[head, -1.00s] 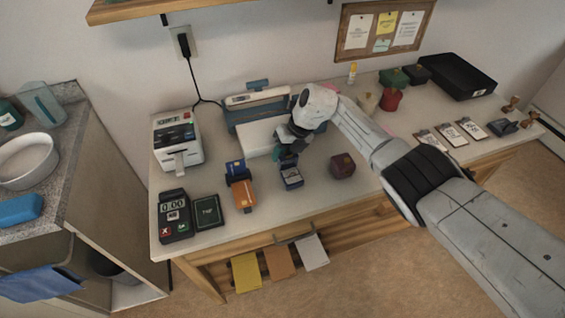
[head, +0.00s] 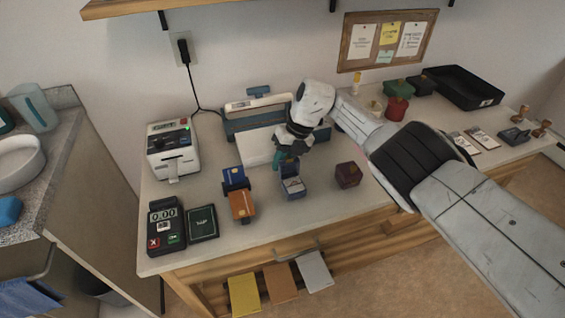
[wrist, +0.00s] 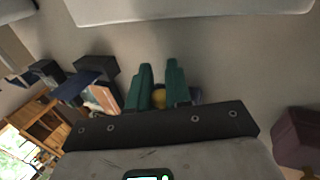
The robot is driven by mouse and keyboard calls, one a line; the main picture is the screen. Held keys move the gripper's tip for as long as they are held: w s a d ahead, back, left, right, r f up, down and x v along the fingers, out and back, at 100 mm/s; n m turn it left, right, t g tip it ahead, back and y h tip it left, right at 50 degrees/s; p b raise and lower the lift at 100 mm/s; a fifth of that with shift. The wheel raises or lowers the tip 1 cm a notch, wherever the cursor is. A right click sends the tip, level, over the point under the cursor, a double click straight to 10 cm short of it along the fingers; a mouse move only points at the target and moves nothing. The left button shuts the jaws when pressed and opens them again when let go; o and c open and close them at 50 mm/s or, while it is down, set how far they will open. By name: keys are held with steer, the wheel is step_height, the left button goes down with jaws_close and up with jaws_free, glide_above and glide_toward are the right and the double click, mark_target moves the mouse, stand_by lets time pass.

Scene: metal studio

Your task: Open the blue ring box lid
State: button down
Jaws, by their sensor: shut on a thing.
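The blue ring box (head: 292,192) stands near the front middle of the counter. A pale grey patch shows in its upper part, and the lid's exact angle is hard to tell. My gripper (head: 286,165) is at the back edge of the box, with its green fingers pointing down. In the wrist view the green fingers (wrist: 160,88) stand close together, with a small yellow part (wrist: 158,98) between them. They are shut on what looks like the box's lid. The gripper's own body hides most of the box there.
A blue and orange object (head: 241,204) stands just left of the box, and a dark maroon box (head: 348,175) to its right. A card terminal (head: 166,228) and a label printer (head: 173,150) are further left. A white panel (head: 258,146) stands behind.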

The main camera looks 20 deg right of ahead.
steer(key=shift+s+f, duration=0.1)
steer(key=shift+f, duration=0.1)
steer(key=c, duration=1.1)
jaws_free()
steer(key=shift+r, duration=0.1)
steer(key=p+v, duration=0.2)
steer(key=v, duration=0.8)
steer(key=shift+r, duration=0.35)
steer(key=shift+c, duration=0.4)
